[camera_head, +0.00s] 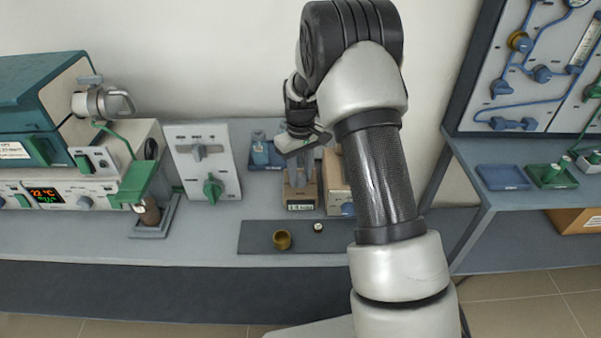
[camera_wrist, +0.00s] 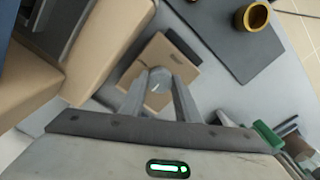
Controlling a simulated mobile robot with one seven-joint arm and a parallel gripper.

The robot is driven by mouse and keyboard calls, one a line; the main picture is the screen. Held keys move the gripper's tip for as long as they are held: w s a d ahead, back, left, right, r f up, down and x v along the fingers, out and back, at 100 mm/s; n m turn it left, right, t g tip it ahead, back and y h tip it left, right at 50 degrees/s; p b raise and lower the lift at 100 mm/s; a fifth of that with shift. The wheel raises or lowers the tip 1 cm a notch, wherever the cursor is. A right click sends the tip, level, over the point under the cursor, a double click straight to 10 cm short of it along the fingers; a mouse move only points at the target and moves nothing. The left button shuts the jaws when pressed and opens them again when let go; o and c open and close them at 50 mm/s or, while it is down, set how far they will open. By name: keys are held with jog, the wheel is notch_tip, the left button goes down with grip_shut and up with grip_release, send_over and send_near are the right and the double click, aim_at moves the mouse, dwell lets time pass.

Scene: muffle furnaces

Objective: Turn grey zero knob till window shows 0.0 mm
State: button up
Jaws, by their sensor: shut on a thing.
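The grey knob (camera_wrist: 160,80) shows in the wrist view on top of a small tan block (camera_wrist: 152,52). My gripper (camera_wrist: 159,86) is shut on it, with one finger on each side. In the head view my gripper (camera_head: 299,180) points down over a tan block (camera_head: 302,196) on the bench, and the knob is hidden or too small to make out there. A small pale panel (camera_head: 300,208) with dark marks is on the block's front; I cannot read it or tell if it is the window.
A second tan box (camera_head: 334,172) stands close on the right, partly behind my arm. A dark mat (camera_head: 258,229) in front bears a brass cup (camera_head: 282,240) and a small white-topped piece (camera_head: 319,227). A panel with a green knob (camera_head: 212,188) stands left, beside the furnace (camera_head: 38,110).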

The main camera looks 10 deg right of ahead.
aim_at(300, 177)
jog(key=m+p, duration=0.1)
jog(key=m, duration=0.5)
jog(key=shift+r, duration=0.1)
jog(key=m+p, duration=0.1)
jog(key=m, duration=0.4)
jog(key=shift+m, duration=0.5)
jog(key=o, duration=1)
jog(key=shift+o, duration=0.2)
notch_tip(300, 177, up, 17)
jog(key=p, duration=0.1)
jog(key=shift+r+p, duration=0.15)
jog(key=shift+p, duration=0.25)
jog(key=shift+r, duration=0.1)
